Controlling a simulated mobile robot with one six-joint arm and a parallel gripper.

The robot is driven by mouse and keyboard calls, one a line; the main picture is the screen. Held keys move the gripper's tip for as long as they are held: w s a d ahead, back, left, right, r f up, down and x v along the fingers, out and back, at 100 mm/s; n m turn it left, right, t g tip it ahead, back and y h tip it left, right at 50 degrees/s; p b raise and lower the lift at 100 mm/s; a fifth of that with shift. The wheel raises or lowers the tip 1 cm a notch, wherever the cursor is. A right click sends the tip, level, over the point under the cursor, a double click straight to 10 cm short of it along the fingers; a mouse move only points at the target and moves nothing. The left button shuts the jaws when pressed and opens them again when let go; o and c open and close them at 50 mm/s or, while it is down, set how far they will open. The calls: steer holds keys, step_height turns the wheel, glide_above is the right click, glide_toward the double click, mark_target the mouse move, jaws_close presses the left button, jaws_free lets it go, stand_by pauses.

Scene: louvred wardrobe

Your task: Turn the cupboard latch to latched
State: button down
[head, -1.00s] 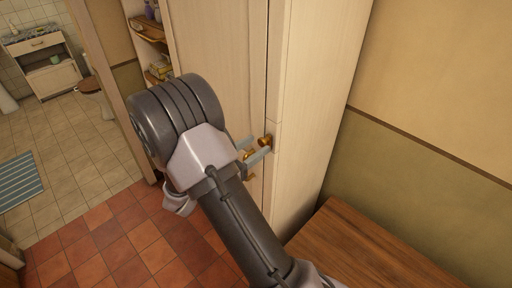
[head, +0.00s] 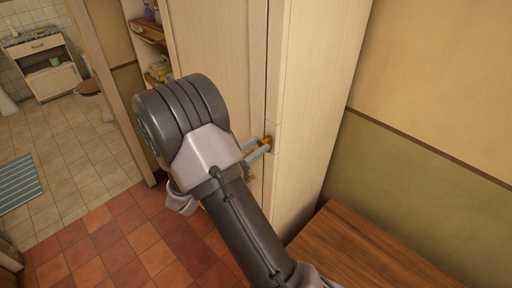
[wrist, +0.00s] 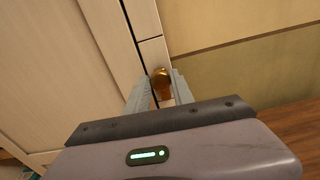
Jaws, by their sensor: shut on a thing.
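The brass cupboard latch (head: 266,139) sits at the edge of the pale wood cupboard door (head: 220,75), beside the narrow front frame. It also shows in the wrist view (wrist: 160,84), close to the dark vertical gap along the door's edge. My gripper (wrist: 162,78) is shut on the latch, with one grey finger on each side of it. In the head view the fingers cover part of the latch, and my arm hides the door below. I cannot read the latch's exact angle.
A wooden surface (head: 365,255) lies low at the right, beside the cupboard's side panel (head: 315,100). A beige and olive wall (head: 435,130) is behind it. Open shelves (head: 150,35) and a tiled bathroom are at the left. Red floor tiles (head: 130,240) are clear.

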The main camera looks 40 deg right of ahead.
steer(key=m+b, duration=0.1)
steer(key=m, duration=0.1)
steer(key=m+b, duration=0.2)
steer(key=shift+f+m, duration=0.2)
steer(key=shift+m, duration=0.2)
steer(key=m+b, duration=1.2)
steer(key=shift+s+m, duration=0.15)
steer(key=shift+m, duration=0.15)
steer(key=c, duration=1.1)
jaws_free()
